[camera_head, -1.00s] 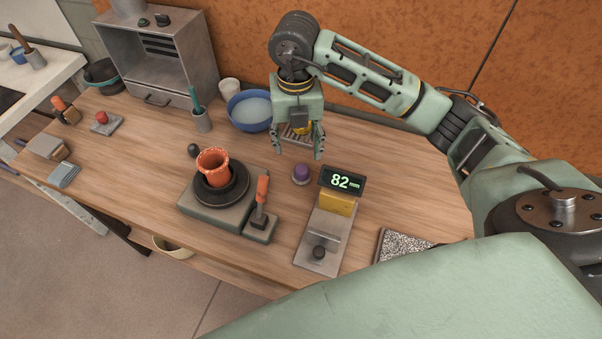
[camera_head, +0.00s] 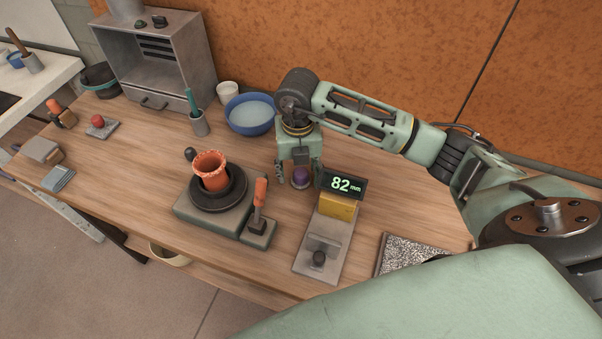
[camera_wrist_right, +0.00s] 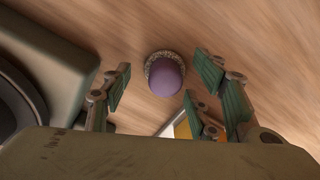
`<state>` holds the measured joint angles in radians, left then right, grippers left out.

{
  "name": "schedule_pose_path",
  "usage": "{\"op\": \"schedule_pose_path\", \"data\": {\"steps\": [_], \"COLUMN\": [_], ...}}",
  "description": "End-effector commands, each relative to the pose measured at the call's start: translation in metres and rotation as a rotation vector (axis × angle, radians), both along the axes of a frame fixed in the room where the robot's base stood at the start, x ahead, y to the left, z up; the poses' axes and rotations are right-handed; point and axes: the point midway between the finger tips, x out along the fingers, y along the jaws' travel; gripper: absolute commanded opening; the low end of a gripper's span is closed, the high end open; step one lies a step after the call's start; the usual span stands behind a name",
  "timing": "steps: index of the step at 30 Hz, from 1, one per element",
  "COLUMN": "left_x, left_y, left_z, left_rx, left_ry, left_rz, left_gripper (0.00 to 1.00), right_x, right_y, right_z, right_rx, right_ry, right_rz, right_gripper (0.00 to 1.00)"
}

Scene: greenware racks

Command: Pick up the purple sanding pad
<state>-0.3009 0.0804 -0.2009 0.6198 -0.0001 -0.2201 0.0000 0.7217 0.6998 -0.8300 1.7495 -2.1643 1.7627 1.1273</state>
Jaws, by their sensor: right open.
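The purple sanding pad (camera_head: 301,176) is a small round knob with a grey gritty rim. It sits on the wooden table, just left of the 82 mm display. In the right wrist view the pad (camera_wrist_right: 165,75) lies ahead of and between the fingers, apart from them. My right gripper (camera_head: 299,180) points down over the pad, with its fingers spread on either side. The right wrist view shows the fingers (camera_wrist_right: 160,90) open and empty. My left gripper is not in view.
The gauge with an 82 mm display (camera_head: 343,184) stands close to the right of the pad. A turntable base (camera_head: 207,217) with an orange pot (camera_head: 210,169) is to the left. A blue bowl (camera_head: 250,114) and metal cup (camera_head: 200,124) stand behind.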

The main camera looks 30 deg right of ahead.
Motion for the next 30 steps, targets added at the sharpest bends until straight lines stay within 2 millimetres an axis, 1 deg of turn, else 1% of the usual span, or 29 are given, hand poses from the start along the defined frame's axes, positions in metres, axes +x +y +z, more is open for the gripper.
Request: {"op": "schedule_pose_path", "data": {"steps": [3, 10, 11, 25, 26, 30], "left_x": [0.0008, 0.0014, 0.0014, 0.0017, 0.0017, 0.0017], "left_y": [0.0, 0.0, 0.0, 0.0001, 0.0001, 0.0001], "left_z": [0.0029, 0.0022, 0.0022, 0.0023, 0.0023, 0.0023], "left_rx": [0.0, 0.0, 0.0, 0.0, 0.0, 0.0], "left_ry": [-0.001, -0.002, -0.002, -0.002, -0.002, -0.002], "left_rz": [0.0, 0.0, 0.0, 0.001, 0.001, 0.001], "left_gripper": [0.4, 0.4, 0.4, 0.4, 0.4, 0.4], "right_x": [-0.0008, -0.0002, -0.0002, -0.0001, 0.0, 0.0], "right_y": [0.0, 0.0002, 0.0002, 0.0003, 0.0003, 0.0003], "right_z": [-0.0101, -0.012, -0.012, -0.0115, -0.0114, -0.0113], "right_rx": [0.0, 0.0, 0.0, 0.0, 0.0, 0.0], "right_ry": [0.002, -0.001, -0.001, -0.001, -0.001, -0.001], "right_rz": [0.001, 0.001, 0.001, 0.001, 0.001, 0.001], "right_gripper": [0.54, 0.54, 0.53, 0.12, 0.1, 0.1]}}
